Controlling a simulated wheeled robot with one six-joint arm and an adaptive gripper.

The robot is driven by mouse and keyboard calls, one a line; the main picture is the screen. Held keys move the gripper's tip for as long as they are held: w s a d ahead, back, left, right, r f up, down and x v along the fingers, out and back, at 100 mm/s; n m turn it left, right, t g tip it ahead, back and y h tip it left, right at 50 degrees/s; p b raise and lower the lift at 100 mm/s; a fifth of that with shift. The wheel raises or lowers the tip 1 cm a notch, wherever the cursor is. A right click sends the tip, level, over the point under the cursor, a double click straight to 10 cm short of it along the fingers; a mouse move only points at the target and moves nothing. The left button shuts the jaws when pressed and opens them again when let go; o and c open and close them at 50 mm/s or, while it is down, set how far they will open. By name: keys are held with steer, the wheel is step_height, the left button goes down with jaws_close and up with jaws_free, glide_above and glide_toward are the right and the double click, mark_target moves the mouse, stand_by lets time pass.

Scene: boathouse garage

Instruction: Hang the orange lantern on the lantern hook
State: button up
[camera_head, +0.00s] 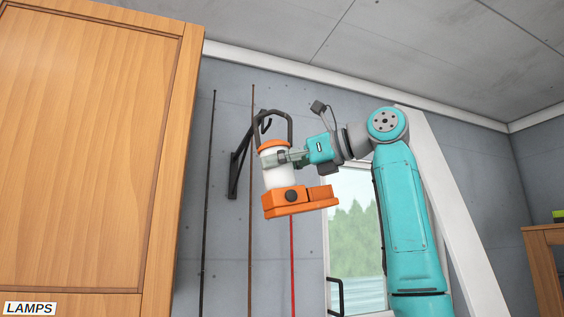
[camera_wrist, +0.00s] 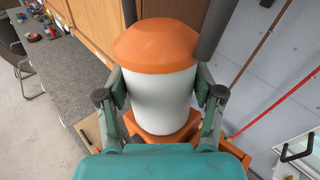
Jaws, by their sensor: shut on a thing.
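The orange lantern (camera_head: 277,179) has a white globe, an orange cap and base, and a dark looped handle on top. My gripper (camera_head: 286,158) is shut on its globe from the right and holds it upright, slightly tilted, in the air. In the wrist view, the lantern (camera_wrist: 160,103) fills the middle, with a finger of my gripper (camera_wrist: 160,90) on each side. The black lantern hook (camera_head: 234,174) is a bracket on the grey wall, left of the lantern. Its curved end overlaps the lantern's handle in the head view; I cannot tell whether they touch. The hook is not clear in the wrist view.
A tall wooden cabinet (camera_head: 90,150) marked LAMPS stands at the left. Thin dark rods (camera_head: 209,200) and a red one (camera_head: 292,262) are against the wall. A window (camera_head: 358,225) is behind my arm. The wrist view shows a grey counter (camera_wrist: 75,85) and a chair (camera_wrist: 12,60).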

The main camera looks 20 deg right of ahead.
steer(key=shift+w+f, duration=0.1)
steer(key=shift+w, duration=1.4)
steer(key=shift+w+f, duration=0.4)
steer(key=shift+w, duration=0.2)
steer(key=shift+f, duration=0.15)
steer(key=o, duration=1.5)
steer(key=shift+w, duration=0.1)
steer(key=v, duration=1.2)
